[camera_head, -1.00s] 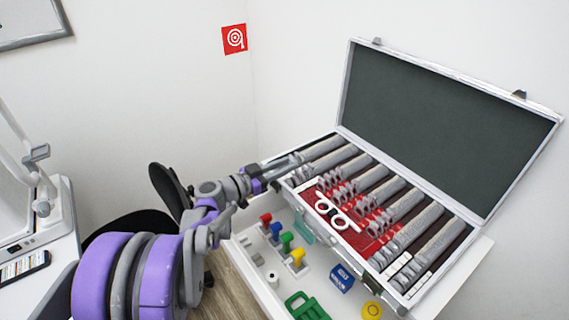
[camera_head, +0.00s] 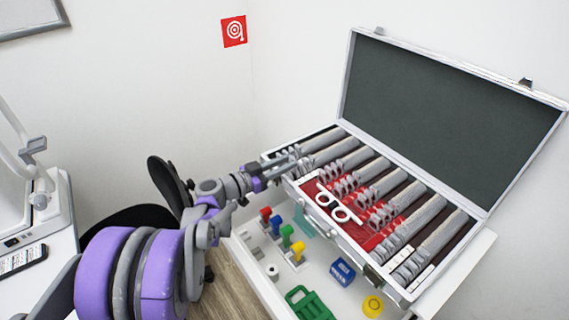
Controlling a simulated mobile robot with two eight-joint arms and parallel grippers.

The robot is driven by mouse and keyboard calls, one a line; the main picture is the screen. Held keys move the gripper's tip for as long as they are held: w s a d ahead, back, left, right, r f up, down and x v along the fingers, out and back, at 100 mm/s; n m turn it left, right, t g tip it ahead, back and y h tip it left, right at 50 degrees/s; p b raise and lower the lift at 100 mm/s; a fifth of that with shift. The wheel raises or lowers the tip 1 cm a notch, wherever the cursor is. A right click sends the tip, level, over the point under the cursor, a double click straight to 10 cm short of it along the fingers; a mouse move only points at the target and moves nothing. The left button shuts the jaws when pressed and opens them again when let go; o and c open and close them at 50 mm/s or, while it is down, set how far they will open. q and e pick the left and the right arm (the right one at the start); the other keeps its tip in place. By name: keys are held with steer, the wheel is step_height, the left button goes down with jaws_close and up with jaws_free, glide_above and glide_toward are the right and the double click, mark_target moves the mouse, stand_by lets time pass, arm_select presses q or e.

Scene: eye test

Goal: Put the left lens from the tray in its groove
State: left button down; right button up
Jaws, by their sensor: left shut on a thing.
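My left gripper (camera_head: 293,163) is over the left front part of an open silver lens case (camera_head: 345,237), beside the leftmost lens rows. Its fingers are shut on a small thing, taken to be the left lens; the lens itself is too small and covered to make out. Rows of grey-rimmed lenses (camera_head: 345,160) stand in the case's grooves. A red tray area (camera_head: 312,187) lies in the front middle of the case, with a white trial frame (camera_head: 335,205) on it. The particular empty groove cannot be made out. My right gripper is not in view.
The raised lid (camera_head: 440,120) closes off the back. On the white table top in front are several coloured blocks (camera_head: 287,237), a green item (camera_head: 306,304), a blue block (camera_head: 342,272) and a yellow ring (camera_head: 373,306). A black chair (camera_head: 165,180) stands left.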

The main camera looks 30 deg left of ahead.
arm_select(q)
steer(key=shift+f, duration=0.3)
steer(key=shift+f+b, duration=0.9)
steer(key=shift+f, duration=0.2)
steer(key=shift+f, duration=0.15)
steer(key=c, duration=0.6)
jaws_free()
steer(key=v, duration=1)
steer(key=shift+s+a, duration=0.2)
steer(key=shift+s, duration=0.15)
